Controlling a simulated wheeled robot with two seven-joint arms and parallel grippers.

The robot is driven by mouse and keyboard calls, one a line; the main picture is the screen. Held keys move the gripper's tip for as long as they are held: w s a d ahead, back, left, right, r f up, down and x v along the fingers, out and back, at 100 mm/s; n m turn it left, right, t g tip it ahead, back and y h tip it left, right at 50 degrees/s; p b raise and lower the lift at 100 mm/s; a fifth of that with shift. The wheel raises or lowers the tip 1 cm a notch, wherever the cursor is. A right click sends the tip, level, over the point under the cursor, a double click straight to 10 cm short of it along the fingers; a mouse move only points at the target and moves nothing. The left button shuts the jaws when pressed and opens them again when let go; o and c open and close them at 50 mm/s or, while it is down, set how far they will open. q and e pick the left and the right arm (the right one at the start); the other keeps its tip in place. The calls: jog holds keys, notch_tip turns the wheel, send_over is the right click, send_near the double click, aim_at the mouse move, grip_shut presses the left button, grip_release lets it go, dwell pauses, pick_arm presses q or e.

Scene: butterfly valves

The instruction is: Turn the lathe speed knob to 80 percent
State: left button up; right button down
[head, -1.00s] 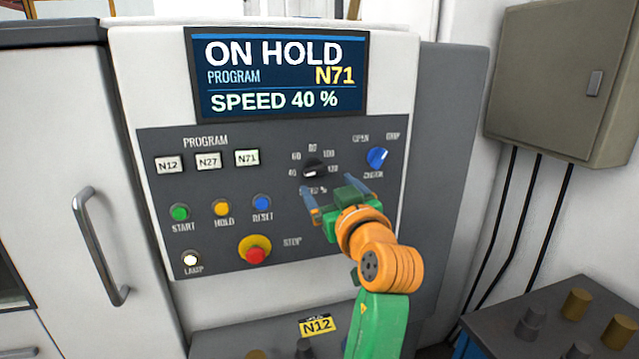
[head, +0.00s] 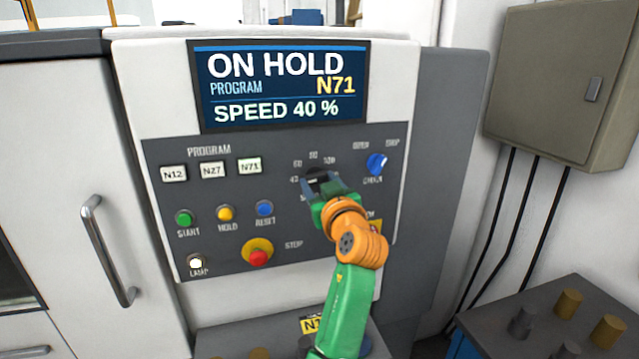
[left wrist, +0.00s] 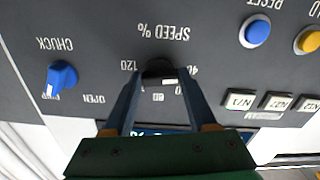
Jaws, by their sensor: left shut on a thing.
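The black speed knob (head: 316,174) sits on the dark control panel under a ring of percent marks. It also shows in the left wrist view (left wrist: 159,66), upside down, between my fingertips. My left gripper (head: 324,188) is at the panel, shut on the knob from both sides. The gripper hides the lower part of the knob and some marks in the head view. I cannot tell the exact pointer angle. The screen (head: 280,84) reads ON HOLD, PROGRAM N71, SPEED 40 %. My right gripper is not in view.
The blue chuck knob (head: 377,163) is to the right of the speed knob. Program buttons, coloured buttons and a red stop button (head: 258,257) lie to the left. A grey wall box (head: 560,80) hangs at right. A tray with several cylinders (head: 540,320) stands below right.

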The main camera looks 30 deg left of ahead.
pick_arm(q)
jog(key=shift+m, duration=0.3)
jog(key=m, duration=0.3)
jog(key=shift+m+p, duration=0.3)
jog(key=m, duration=0.5)
jog(key=shift+s+a+m, duration=0.1)
jog(key=shift+m, duration=0.2)
jog(key=m, duration=0.5)
jog(key=shift+r, duration=0.1)
jog(key=shift+r+m, duration=0.1)
jog(key=shift+m, duration=2.3)
jog(key=o, duration=1.2)
jog(key=shift+o, duration=0.8)
jog(key=shift+a, duration=0.15)
